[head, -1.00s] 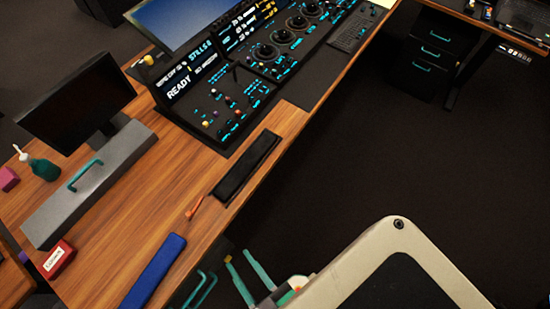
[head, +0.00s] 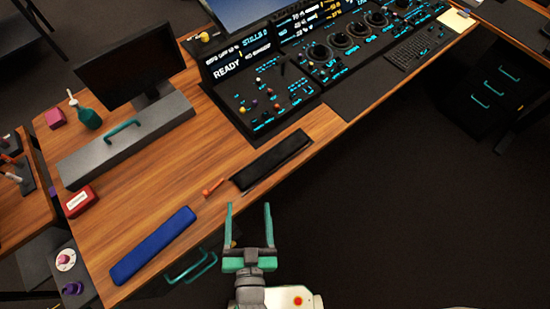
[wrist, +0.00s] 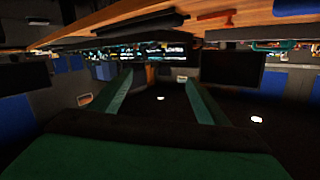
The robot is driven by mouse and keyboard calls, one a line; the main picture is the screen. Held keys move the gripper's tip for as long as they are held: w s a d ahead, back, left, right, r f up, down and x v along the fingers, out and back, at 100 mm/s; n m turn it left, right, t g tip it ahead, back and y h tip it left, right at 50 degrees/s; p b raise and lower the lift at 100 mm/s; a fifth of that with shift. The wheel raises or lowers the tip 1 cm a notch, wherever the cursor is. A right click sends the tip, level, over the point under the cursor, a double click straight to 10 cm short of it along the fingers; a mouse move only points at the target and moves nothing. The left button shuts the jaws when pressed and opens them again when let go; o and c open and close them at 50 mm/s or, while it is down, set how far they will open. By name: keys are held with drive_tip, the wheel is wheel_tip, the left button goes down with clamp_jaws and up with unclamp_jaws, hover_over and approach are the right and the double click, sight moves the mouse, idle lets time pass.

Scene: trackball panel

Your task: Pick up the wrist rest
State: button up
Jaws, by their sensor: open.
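Two long low bars lie on the wooden desk, and either could be the wrist rest. A black padded bar (head: 272,160) lies along the desk's front edge, below the control panel. A blue bar (head: 153,245) lies further left, near the same edge. My gripper (head: 250,208) is open and empty, with its two teal fingers apart. In the head picture it appears just below the black bar and right of the blue one, touching neither. The wrist view shows the open fingers (wrist: 160,85) and the desk edge along the top.
A small orange-red tool (head: 212,188) lies at the black bar's left end. A grey box with a teal handle (head: 122,132), a monitor (head: 130,65) and a red box (head: 78,201) stand further left. The control panel (head: 265,98) is behind.

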drive_tip(key=w+a+r+n+t+y, duration=0.1)
drive_tip(key=w+a+r+y, duration=0.2)
drive_tip(key=w+a+r, duration=0.5)
drive_tip(key=w+a+r+n+t+y, duration=0.15)
drive_tip(key=w+a+r+y, duration=0.35)
drive_tip(key=w, duration=0.6)
drive_tip(key=w+a+r+n+g+y, duration=0.2)
drive_tip(key=a+r+n+g+y, duration=0.25)
drive_tip(key=a+n, duration=0.35)
drive_tip(key=w+a+r+n+g+y, duration=0.3)
drive_tip(key=a+r+n+g, duration=0.2)
drive_tip(key=a+n, duration=0.2)
drive_tip(key=n+g+h, duration=0.9)
drive_tip(key=n+h, duration=0.1)
drive_tip(key=h, duration=0.6)
hover_over(268, 161)
drive_tip(key=f, duration=2.5)
drive_tip(key=shift+w+a+f, duration=0.2)
drive_tip(key=shift+f, duration=0.05)
drive_tip(key=shift+s+d+f, duration=0.1)
drive_tip(key=shift+s+f, duration=0.05)
drive_tip(key=shift+f, duration=1.15)
drive_tip(key=shift+s+f, duration=0.15)
drive_tip(key=shift+f, duration=1.1)
drive_tip(key=c, duration=1.2)
